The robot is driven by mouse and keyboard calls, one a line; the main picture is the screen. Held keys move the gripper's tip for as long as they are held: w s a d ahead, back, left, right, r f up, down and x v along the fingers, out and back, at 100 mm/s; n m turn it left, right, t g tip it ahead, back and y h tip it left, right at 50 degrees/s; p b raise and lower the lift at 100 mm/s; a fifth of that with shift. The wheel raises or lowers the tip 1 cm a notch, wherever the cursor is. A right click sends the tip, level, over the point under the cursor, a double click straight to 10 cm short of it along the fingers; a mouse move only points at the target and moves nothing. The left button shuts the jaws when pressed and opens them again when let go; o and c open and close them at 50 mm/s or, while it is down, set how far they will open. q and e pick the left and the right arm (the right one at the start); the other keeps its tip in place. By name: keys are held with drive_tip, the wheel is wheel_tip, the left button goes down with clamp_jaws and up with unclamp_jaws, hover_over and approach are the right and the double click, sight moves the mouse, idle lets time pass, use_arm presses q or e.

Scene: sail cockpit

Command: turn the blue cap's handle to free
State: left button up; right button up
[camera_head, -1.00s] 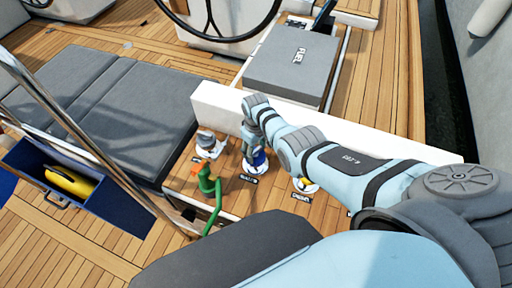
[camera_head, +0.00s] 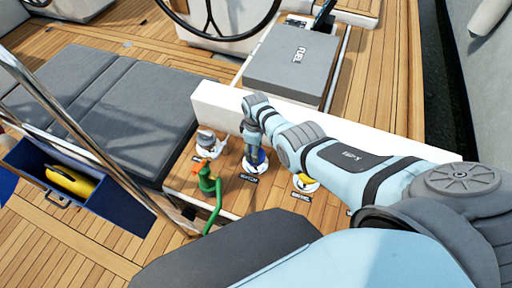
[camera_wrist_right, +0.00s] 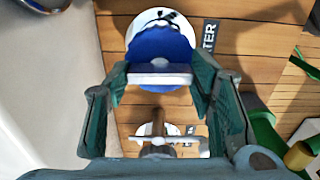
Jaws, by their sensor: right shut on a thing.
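The blue cap (camera_head: 259,158) sits in its white deck ring on the wooden ledge, partly hidden by my right gripper in the head view. The right wrist view shows the cap's round blue top (camera_wrist_right: 160,42) and a pale bar-shaped handle (camera_wrist_right: 160,76) standing across it. My right gripper (camera_head: 253,152) reaches down onto the cap. In the wrist view its two fingers (camera_wrist_right: 160,84) are shut on the handle, one at each end. A label ending in "TER" lies beside the cap. My left gripper is not in view.
A yellow cap (camera_head: 304,183) stands to the right on the ledge, a grey-white fitting (camera_head: 209,145) to the left. A green hose nozzle (camera_head: 209,188) is close in front. A white raised wall (camera_head: 225,100) runs behind. A blue box (camera_head: 95,195) holds a yellow object.

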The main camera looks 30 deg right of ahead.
drive_tip(key=o, duration=1.2)
drive_tip(key=shift+c, duration=0.2)
wheel_tip(320, 180, up, 12)
